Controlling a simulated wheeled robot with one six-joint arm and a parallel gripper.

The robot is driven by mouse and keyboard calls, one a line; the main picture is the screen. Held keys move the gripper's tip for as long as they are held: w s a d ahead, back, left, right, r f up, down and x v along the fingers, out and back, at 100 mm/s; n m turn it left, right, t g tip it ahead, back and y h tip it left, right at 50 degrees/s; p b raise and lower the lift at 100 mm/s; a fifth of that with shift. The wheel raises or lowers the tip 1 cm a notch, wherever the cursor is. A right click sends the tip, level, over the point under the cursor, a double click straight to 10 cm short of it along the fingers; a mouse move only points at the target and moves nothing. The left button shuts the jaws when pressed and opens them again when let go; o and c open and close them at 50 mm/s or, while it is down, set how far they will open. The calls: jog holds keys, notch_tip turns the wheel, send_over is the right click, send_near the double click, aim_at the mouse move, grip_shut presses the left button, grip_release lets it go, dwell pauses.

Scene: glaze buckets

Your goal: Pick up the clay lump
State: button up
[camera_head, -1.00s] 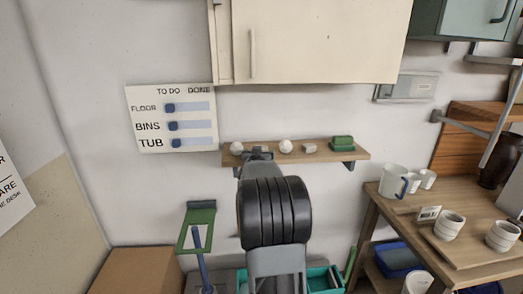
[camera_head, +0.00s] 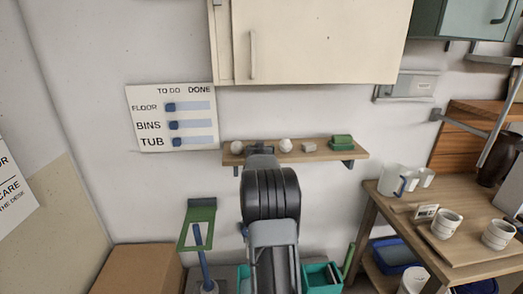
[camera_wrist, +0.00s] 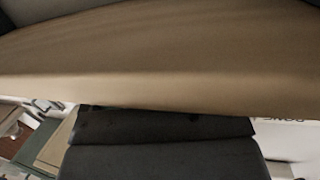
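Two pale rounded lumps sit on the wooden wall shelf (camera_head: 325,154). One lump (camera_head: 237,147) is near the shelf's left end and the other lump (camera_head: 286,145) is near its middle. I cannot tell which is the clay lump. My gripper (camera_head: 260,149) is at the shelf between the two, nearer the left lump, and my wrist hides part of the shelf. In the wrist view, a wide brown surface (camera_wrist: 150,85) fills the middle, very close, and the dark end of my gripper (camera_wrist: 165,124) shows below it. No lump is visible there, and the finger opening is not clear.
A small pale block (camera_head: 309,147) and a green item (camera_head: 342,142) stand on the shelf's right part. A cream cabinet (camera_head: 320,40) hangs above. At right, a wooden table (camera_head: 460,250) holds several cups.

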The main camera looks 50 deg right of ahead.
jog(key=c, duration=0.9)
jog(key=shift+r, duration=0.1)
